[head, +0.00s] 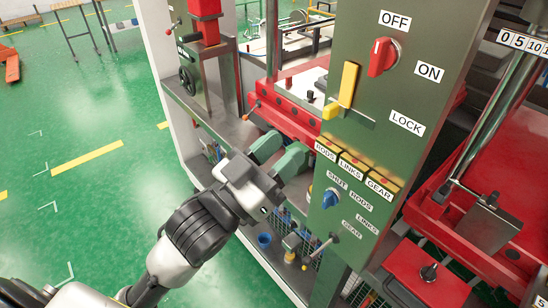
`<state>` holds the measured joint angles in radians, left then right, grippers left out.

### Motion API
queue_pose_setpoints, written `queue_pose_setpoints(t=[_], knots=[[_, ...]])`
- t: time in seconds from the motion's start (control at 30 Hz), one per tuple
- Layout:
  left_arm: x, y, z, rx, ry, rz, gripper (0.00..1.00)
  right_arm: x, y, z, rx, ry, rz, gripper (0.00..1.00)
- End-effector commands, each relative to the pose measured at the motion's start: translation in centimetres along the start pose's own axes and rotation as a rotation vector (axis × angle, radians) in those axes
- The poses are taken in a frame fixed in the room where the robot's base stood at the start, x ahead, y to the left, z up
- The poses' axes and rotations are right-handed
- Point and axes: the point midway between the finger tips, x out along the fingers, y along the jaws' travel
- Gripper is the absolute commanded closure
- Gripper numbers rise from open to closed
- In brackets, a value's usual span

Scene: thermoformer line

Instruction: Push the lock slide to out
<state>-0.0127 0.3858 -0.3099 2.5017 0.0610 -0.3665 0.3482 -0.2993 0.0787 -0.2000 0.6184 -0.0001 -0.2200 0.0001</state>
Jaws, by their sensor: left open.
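The lock slide (331,112) looks like a small yellow block on the front of the green panel (345,150). It sits at the left end of a short dark horizontal slot. An upright yellow bar (349,84) stands just above it. The white LOCK label (406,123) is to the right of the slot. My left gripper (280,152) is open and empty, with its two green fingers apart. It is below and to the left of the lock slide, beside the panel's left edge, and appears clear of the slide. My right gripper is out of view.
A red switch knob (383,57) sits above, between OFF and ON labels. Red machine parts lie behind. Green floor is open at left.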

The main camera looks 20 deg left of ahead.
Motion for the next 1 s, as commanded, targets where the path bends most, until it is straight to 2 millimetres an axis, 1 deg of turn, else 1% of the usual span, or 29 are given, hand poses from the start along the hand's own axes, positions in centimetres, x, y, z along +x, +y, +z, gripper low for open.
queue_pose_setpoints(t=[0.03, 0.2, 0.4, 0.8, 0.87, 0.9, 0.97, 1.0], knots=[[-0.2, 0.0, -0.5, -0.001, -0.005, -0.001, 0.6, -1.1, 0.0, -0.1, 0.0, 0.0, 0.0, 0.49], [-1.2, 0.0, -0.4, 0.0, -0.002, 0.0, 0.6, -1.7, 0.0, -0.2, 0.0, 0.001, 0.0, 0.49], [-1.5, 0.0, -0.3, 0.002, 0.001, 0.002, 0.6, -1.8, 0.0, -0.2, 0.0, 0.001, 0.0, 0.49], [-1.5, 0.0, -0.1, 0.001, -0.002, 0.0, 0.6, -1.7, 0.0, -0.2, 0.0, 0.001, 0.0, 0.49], [-1.4, -0.3, 0.8, 0.001, -0.018, -0.009, 0.6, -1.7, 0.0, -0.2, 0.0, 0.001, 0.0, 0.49], [-1.4, -0.7, 1.8, 0.002, -0.038, -0.02, 0.6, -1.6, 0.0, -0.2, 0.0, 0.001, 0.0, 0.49], [-1.3, -1.6, 4.2, 0.002, -0.084, -0.046, 0.6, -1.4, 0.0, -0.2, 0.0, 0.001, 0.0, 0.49], [-1.4, -2.4, 6.4, 0.003, -0.126, -0.067, 0.6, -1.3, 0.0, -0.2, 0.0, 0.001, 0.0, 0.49]])
